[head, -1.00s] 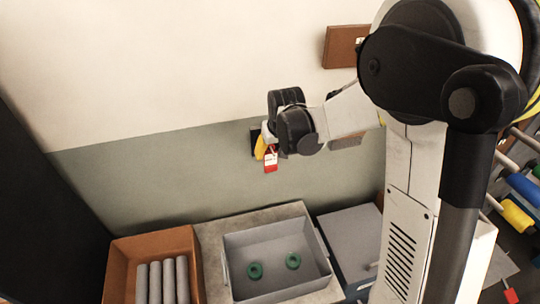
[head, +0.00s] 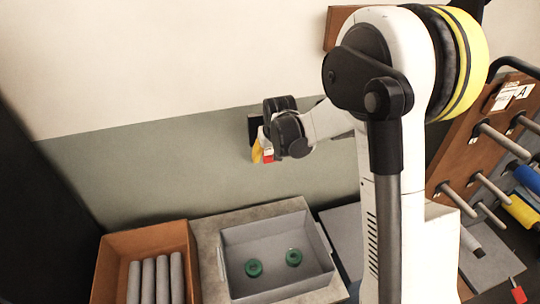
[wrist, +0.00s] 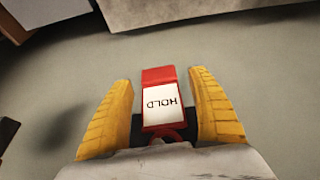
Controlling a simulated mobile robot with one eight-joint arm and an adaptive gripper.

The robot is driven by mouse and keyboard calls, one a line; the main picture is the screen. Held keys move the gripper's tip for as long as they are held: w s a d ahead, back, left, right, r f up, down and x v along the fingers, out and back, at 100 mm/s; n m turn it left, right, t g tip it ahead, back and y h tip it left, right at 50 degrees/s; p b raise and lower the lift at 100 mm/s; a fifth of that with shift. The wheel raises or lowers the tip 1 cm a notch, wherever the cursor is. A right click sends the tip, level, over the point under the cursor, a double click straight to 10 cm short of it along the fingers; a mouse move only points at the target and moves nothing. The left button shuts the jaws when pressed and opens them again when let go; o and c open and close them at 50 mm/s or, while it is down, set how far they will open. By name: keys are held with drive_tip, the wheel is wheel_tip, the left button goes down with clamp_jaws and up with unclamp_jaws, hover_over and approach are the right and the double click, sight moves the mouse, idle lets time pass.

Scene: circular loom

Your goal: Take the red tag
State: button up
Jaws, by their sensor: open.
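The red tag (wrist: 160,76) has a white label reading HOLD and hangs from a red loop by a dark mount. In the wrist view it lies between the two yellow fingers of my gripper (wrist: 158,82), with a gap on each side. My gripper is open and not closed on it. In the head view a small red part of the tag (head: 268,159) shows beside the yellow finger of my gripper (head: 262,154), at the grey wall. My wrist hides most of the tag and its mount there.
Below stand an orange bin (head: 108,268) with several grey rolls and a grey tray (head: 285,232) holding two green rings. A pegged board (head: 460,150) with rolls is at right. Another red tag-like piece (head: 519,295) is at bottom right.

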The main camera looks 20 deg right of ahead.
drive_tip(key=shift+c, duration=0.4)
drive_tip(key=c, duration=1.3)
drive_tip(key=shift+s+r, duration=0.1)
drive_tip(key=shift+s, duration=0.05)
drive_tip(key=shift+s+r, duration=0.2)
drive_tip(key=shift+s, duration=0.35)
drive_tip(key=shift+s+r, duration=0.15)
drive_tip(key=shift+s, duration=1.25)
drive_tip(key=shift+s+r, duration=0.1)
drive_tip(key=shift+s, duration=1.25)
